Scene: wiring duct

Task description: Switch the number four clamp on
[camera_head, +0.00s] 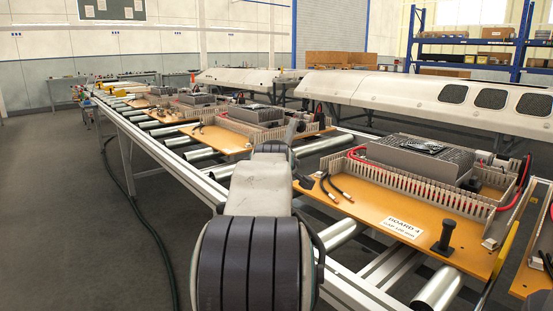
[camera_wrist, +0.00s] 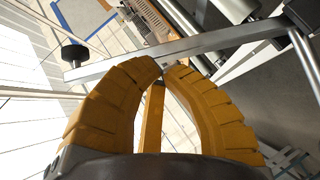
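In the wrist view my gripper (camera_wrist: 164,68) has two orange ribbed fingers that arch inward, tips close together. A yellow bar (camera_wrist: 152,122), like a clamp handle, shows between the fingers; I cannot tell if they touch it. A silver clamp arm (camera_wrist: 200,42) crosses beyond the fingertips, with a black knob (camera_wrist: 75,52) at its left end. I see no number on this clamp. In the head view my arm reaches forward over the conveyor and my fingers cannot be made out. Another yellow handle (camera_head: 505,250) stands at the near board's right edge.
The near orange board (camera_head: 375,212) carries slotted wiring duct (camera_head: 420,190), a grey box, cables, a black post (camera_head: 446,236) and a label (camera_head: 402,227). More boards lie along the roller conveyor (camera_head: 165,145). The grey floor at left (camera_head: 65,210) is open, with a cable on it.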

